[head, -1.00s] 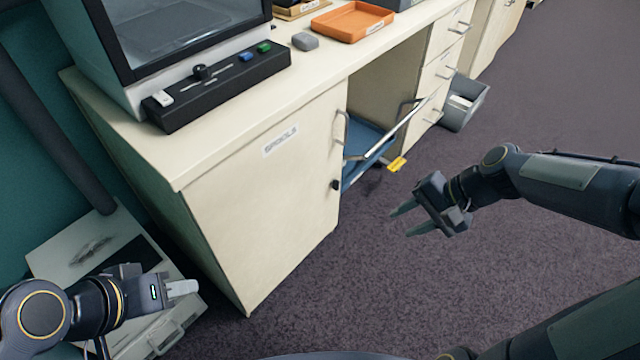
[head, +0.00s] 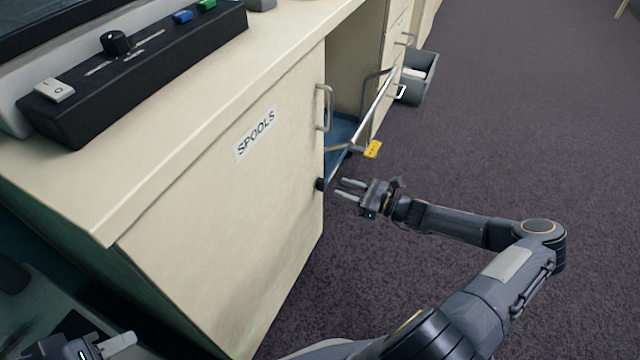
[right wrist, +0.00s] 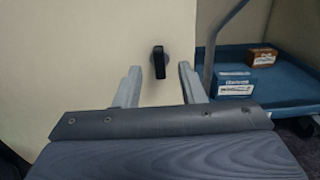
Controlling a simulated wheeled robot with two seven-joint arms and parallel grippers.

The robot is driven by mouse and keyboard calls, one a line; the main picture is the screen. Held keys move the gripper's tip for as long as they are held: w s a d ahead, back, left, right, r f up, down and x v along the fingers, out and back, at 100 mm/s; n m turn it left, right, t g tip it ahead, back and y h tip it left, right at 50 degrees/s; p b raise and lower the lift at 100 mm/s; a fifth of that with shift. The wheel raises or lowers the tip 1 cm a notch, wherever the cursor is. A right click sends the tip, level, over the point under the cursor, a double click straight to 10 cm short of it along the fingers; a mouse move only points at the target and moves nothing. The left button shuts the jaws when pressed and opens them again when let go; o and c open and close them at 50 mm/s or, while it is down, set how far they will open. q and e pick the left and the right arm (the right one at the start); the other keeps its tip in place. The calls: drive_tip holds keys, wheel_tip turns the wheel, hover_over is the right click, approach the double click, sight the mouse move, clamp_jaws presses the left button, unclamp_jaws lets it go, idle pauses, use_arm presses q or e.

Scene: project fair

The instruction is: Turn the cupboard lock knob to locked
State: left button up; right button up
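The cupboard door (head: 240,220) with the "SPOOLS" label is closed. The small black lock knob (head: 320,184) sits near the door's right edge, below the handle (head: 324,108). In the right wrist view the knob (right wrist: 159,62) has an upright black grip. My right gripper (head: 345,190) is open and faces the knob. In the right wrist view its two fingers (right wrist: 158,84) lie apart, one on each side of the knob, and do not appear to touch it. My left gripper (head: 112,347) is at the bottom left, partly cut off; its finger gap cannot be made out.
A blue cart (head: 342,130) with a metal handle and yellow tag stands in the bay right of the cupboard; small boxes (right wrist: 232,83) lie on it. A grey bin (head: 420,78) stands beyond. A black control panel (head: 150,65) is on the counter. The carpet at right is clear.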

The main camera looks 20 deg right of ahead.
sight(320, 184)
drive_tip(key=b+x, duration=0.1)
drive_tip(key=x, duration=0.5)
drive_tip(key=shift+a+b, duration=0.25)
drive_tip(key=shift+b, duration=0.05)
drive_tip(key=shift+w, duration=0.1)
drive_tip(key=shift+c, duration=0.2)
clamp_jaws()
